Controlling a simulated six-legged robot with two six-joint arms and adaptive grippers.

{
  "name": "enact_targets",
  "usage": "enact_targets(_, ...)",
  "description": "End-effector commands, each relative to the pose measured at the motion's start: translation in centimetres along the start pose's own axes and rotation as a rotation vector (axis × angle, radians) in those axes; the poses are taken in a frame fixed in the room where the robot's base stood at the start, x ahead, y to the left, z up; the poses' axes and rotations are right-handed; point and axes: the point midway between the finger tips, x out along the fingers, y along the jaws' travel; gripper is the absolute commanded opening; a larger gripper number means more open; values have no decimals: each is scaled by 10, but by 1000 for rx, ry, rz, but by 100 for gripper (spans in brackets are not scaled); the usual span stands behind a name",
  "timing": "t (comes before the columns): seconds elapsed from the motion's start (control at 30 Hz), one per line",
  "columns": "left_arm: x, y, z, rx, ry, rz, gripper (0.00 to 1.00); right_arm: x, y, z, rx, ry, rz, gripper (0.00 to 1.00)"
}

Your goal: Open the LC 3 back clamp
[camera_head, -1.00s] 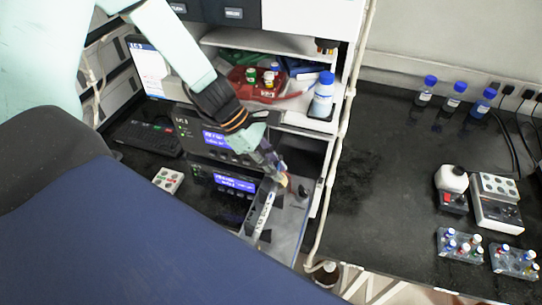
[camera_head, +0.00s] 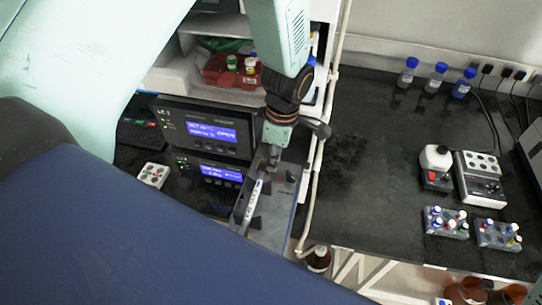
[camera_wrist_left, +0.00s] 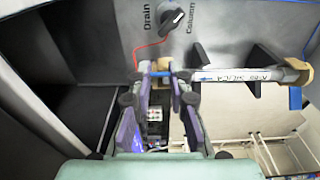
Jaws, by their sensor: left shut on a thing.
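My left gripper (camera_head: 270,160) reaches down to the column holder on the LC 3 unit (camera_head: 207,127). The white labelled column (camera_head: 252,205) lies along the holder's top. In the left wrist view, the column (camera_wrist_left: 240,75) runs sideways, with dark clamp pieces (camera_wrist_left: 257,86) beside its middle. My left gripper (camera_wrist_left: 165,80) is shut there around the column's left end, at a tan and blue end fitting (camera_wrist_left: 161,67). Its fingers partly hide this end. I cannot tell clearly whether the clamp by it is open.
A black Drain/Column knob (camera_wrist_left: 173,18) sits near the fingers, with a thin red tube (camera_wrist_left: 150,45) beside it. A pale pole (camera_head: 318,170) stands right of the holder. A red tray (camera_head: 228,72) with vials is on the shelf behind. The right bench has clear room.

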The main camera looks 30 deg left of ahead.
Motion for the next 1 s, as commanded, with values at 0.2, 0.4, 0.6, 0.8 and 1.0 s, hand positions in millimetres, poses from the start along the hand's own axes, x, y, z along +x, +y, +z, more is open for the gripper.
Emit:
enact_targets(0.2,4,2,5,2,101,4,0,14,0,0,0,0,0,0)
enact_targets(0.4,4,1,7,0,155,3,0,19,0,0,0,0,0,0)
enact_targets(0.6,4,0,8,-2,175,0,0,21,0,0,0,0,0,0)
enact_targets(0.8,4,0,8,-3,177,-1,0,21,0,0,0,0,0,0)
enact_targets(1.0,5,0,8,-2,176,-2,23,20,0,0,0,0,0,0)
